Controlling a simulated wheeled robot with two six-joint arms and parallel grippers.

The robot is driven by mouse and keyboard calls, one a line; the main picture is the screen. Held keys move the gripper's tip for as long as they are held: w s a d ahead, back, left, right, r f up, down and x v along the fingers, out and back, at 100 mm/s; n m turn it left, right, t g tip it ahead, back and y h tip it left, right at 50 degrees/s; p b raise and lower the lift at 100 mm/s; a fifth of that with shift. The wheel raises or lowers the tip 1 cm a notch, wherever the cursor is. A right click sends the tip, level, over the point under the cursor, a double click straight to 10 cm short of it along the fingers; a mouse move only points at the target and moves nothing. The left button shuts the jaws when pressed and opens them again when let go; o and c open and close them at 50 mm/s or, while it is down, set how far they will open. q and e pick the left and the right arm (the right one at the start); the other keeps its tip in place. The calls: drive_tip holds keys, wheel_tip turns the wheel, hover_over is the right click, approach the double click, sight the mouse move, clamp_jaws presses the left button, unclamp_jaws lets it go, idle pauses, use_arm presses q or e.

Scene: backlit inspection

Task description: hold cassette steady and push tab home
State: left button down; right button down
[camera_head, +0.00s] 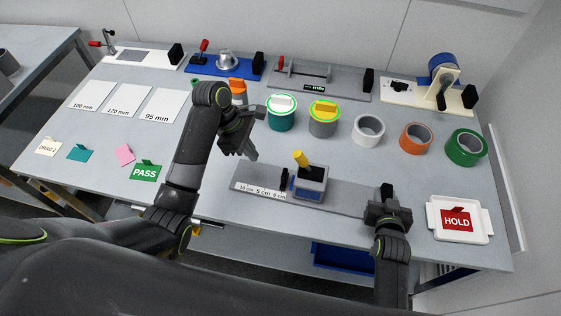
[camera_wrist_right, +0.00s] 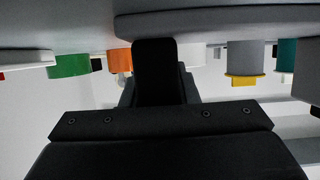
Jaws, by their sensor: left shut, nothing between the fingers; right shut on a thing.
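The likely cassette is a long grey board (camera_head: 345,200) with a printed centimetre scale at its left end, lying near the table's front. On it sits a blue and grey block (camera_head: 308,190) with a black top and a tilted yellow knob (camera_head: 300,159). A small black upright piece (camera_head: 284,177) stands just left of the block; which part is the tab I cannot tell. My right gripper (camera_head: 387,205) is shut on the black grip block (camera_wrist_right: 155,70) at the board's right end. My left gripper (camera_head: 250,153) is shut and empty, above and left of the block, apart from it.
Behind the board stand a teal-green container (camera_head: 281,120), a grey and yellow one (camera_head: 323,125) and several tape rolls (camera_head: 369,131). A white tray with a red HOLD card (camera_head: 457,220) lies at right. A green PASS card (camera_head: 145,172) lies at left. More fixtures line the back.

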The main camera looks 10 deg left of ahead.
use_arm(q)
drive_tip(key=shift+v, duration=1.6)
use_arm(e)
drive_tip(key=shift+s+f, duration=0.1)
drive_tip(key=shift+f, duration=0.1)
use_arm(q)
drive_tip(key=shift+a, duration=0.1)
use_arm(e)
drive_tip(key=c, duration=1)
unclamp_jaws()
drive_tip(key=shift+d, duration=0.1)
drive_tip(key=shift+c, duration=0.2)
use_arm(q)
drive_tip(key=shift+w+f, duration=0.1)
use_arm(e)
drive_tip(key=shift+r, duration=0.1)
